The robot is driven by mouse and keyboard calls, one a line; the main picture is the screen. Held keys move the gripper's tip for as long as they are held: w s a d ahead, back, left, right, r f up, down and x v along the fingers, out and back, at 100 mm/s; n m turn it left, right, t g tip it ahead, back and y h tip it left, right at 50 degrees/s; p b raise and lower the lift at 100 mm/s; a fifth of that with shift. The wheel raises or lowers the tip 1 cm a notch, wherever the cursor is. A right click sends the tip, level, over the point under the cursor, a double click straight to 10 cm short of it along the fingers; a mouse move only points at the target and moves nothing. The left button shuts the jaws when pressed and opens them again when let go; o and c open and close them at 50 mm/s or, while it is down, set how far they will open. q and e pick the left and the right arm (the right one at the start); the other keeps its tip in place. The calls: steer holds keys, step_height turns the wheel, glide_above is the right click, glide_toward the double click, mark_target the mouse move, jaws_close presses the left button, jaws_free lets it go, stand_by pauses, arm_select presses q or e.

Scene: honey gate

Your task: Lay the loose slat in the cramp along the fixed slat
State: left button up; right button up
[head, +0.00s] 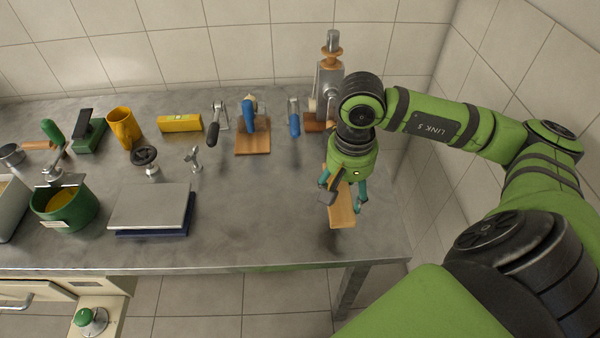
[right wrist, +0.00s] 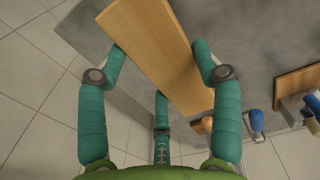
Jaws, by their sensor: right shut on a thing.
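The loose slat (head: 342,212) is a light wooden strip in my right gripper (head: 343,192), at the right end of the bench. The gripper points down and its teal fingers are closed around the slat's sides. In the right wrist view the slat (right wrist: 160,50) runs lengthwise between the fingers (right wrist: 160,75). A wooden board (head: 253,141) with an upright blue-handled fitting stands at the back of the bench, left of the gripper. I cannot tell for sure which fitting is the cramp or which piece is the fixed slat. My left gripper is out of view.
A grey press-like stand (head: 328,80) is behind the gripper by the wall. Black-handled (head: 213,130) and blue-handled (head: 294,122) levers flank the board. A scale (head: 152,207), yellow mug (head: 123,128) and green pot (head: 65,215) are left. The bench's front middle is clear.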

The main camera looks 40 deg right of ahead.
steer(key=p, duration=0.2)
glide_above(304, 207)
step_height(304, 207, down, 5)
steer(key=shift+f, duration=0.1)
step_height(304, 207, down, 4)
steer(key=shift+r+p, duration=0.2)
steer(key=shift+p, duration=0.65)
steer(key=shift+f, duration=0.25)
steer(key=shift+f, duration=0.2)
steer(key=o, duration=1.3)
steer(key=shift+c, duration=0.2)
steer(key=shift+r, duration=0.15)
